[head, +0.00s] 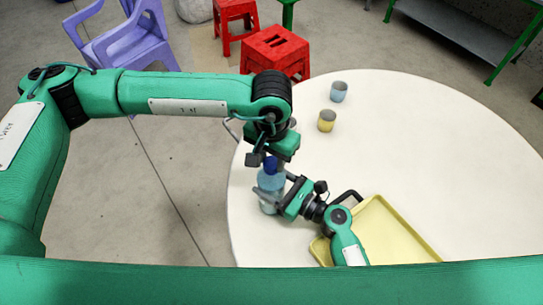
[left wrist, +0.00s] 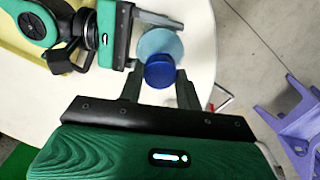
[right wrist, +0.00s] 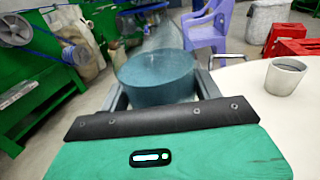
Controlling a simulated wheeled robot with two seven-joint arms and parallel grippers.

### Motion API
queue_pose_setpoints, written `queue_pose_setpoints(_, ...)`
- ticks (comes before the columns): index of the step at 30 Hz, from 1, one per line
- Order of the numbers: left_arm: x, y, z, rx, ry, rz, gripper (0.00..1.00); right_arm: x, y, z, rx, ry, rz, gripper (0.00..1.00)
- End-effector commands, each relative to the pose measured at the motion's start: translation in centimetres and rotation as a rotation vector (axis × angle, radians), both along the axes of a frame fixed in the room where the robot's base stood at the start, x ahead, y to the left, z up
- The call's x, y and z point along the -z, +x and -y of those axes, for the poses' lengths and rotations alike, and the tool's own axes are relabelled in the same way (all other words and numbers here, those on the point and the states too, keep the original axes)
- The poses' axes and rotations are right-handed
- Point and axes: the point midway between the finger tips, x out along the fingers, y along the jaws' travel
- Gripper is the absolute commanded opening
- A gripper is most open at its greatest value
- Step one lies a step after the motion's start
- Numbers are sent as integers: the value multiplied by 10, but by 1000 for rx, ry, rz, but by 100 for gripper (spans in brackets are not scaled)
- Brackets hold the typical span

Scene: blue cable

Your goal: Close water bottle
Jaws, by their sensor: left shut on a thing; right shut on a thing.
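A clear blue water bottle (head: 270,182) stands upright near the left edge of the white table. My right gripper (head: 269,195) is shut around the bottle's body from the side; the bottle (right wrist: 158,75) fills the space between its fingers in the right wrist view. A dark blue cap (head: 270,165) is at the top of the bottle. My left gripper (left wrist: 160,80) comes from above and is shut on the cap (left wrist: 160,73). In the left wrist view the cap sits over the bottle's round top. Whether it is seated on the neck I cannot tell.
A yellow tray (head: 405,232) lies at the table's front, partly behind my right arm. The right part of the white table (head: 450,150) is clear. Red stools (head: 275,50) and a purple chair (head: 120,35) stand beyond.

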Motion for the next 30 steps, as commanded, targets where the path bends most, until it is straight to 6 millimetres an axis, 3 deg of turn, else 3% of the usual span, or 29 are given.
queue_pose_setpoints(15,-2,0,3,841,3,5,14,1,0,0,1,-1,-2,1)
queue_pose_setpoints(21,0,-1,1,957,0,2,14,1,0,0,0,-1,-2,1)
queue_pose_setpoints(30,0,-1,1,967,-2,0,14,1,0,0,0,-1,-2,1)
